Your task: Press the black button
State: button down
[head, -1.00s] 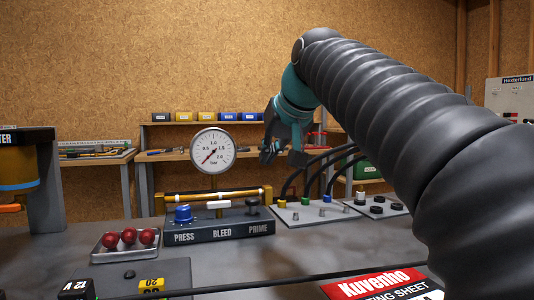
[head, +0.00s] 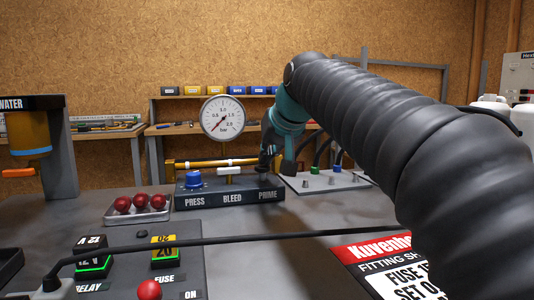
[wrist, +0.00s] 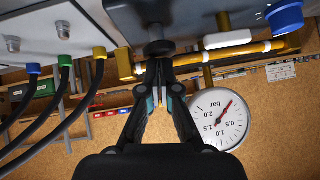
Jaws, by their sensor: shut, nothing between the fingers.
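The panel (head: 230,204) has labels PRESS, BLEED and PRIME. The black button (head: 263,178) stands above PRIME at its right end, partly hidden by my gripper. In the wrist view the black button (wrist: 158,47) is a round cap on a short stem. My gripper (head: 268,165) is over that end of the panel. In the wrist view the closed fingertips (wrist: 159,64) are empty and at the button's face. I cannot tell whether they touch it. The round gauge (head: 223,118) stands behind, its needle at the low end.
A blue knob (head: 193,180) and a white T-handle (head: 229,172) share the panel. A plate with hose fittings (head: 325,182) lies just right. A tray of red balls (head: 137,214) is to the left. A black cable (head: 250,239) crosses in front.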

aim_at(270, 183)
jog(key=shift+f+b, duration=0.7)
jog(key=shift+f, duration=0.5)
jog(key=r+p, duration=0.2)
jog(key=r, duration=0.1)
jog(key=r+p, duration=0.2)
jog(key=shift+s+d+r, duration=0.15)
jog(key=shift+s+d, duration=0.05)
jog(key=shift+d, duration=0.15)
jog(key=v, duration=0.9)
jog(key=shift+s, duration=0.15)
dwell(1.3)
